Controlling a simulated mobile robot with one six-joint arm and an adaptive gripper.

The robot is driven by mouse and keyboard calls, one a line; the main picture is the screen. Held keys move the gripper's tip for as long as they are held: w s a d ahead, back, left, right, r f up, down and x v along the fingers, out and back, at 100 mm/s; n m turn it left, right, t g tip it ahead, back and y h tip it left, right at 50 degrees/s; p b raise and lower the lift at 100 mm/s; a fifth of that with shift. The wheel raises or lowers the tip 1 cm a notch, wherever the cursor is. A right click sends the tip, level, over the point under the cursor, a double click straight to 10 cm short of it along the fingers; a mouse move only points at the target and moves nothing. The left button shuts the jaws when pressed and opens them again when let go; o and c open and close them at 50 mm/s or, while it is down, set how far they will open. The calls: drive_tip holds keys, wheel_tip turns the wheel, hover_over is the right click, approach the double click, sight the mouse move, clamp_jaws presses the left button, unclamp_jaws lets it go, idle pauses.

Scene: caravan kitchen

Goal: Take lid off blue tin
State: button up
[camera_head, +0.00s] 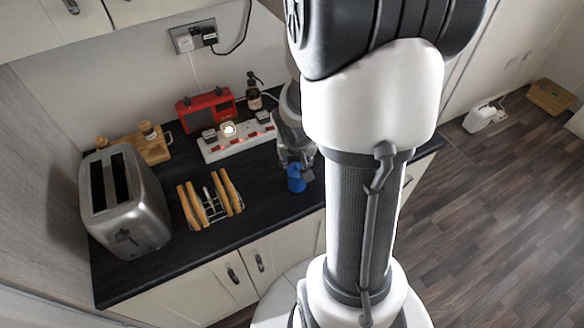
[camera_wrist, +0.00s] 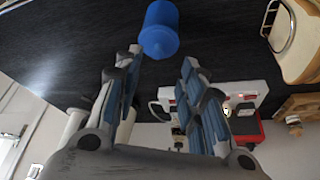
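The blue tin (camera_head: 295,184) stands on the dark worktop near its front edge, partly covered by my gripper (camera_head: 296,170) in the head view. In the wrist view, which is upside down, the blue tin (camera_wrist: 160,17) is at the top centre. Its blue lid (camera_wrist: 158,42), with a small tip, faces my gripper. My gripper (camera_wrist: 160,58) is open, with one finger on each side of the picture and nothing between the pads. The lid lies just past the fingertips; I cannot tell whether they touch it.
A toast rack (camera_head: 209,201) with toast and a steel toaster (camera_head: 123,205) stand to the left. A white power strip (camera_head: 236,142), a red radio (camera_head: 207,108) and a pump bottle (camera_head: 254,92) are behind. Bare worktop lies between rack and tin.

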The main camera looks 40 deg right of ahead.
sight(297, 164)
drive_tip(key=b+x, duration=0.2)
drive_tip(key=x, duration=0.1)
drive_tip(key=b+x, duration=0.1)
drive_tip(key=x, duration=0.1)
drive_tip(key=shift+s+d+f, duration=0.1)
drive_tip(key=shift+s+f, duration=0.1)
drive_tip(key=shift+r, duration=0.1)
drive_tip(key=shift+c, duration=0.4)
clamp_jaws()
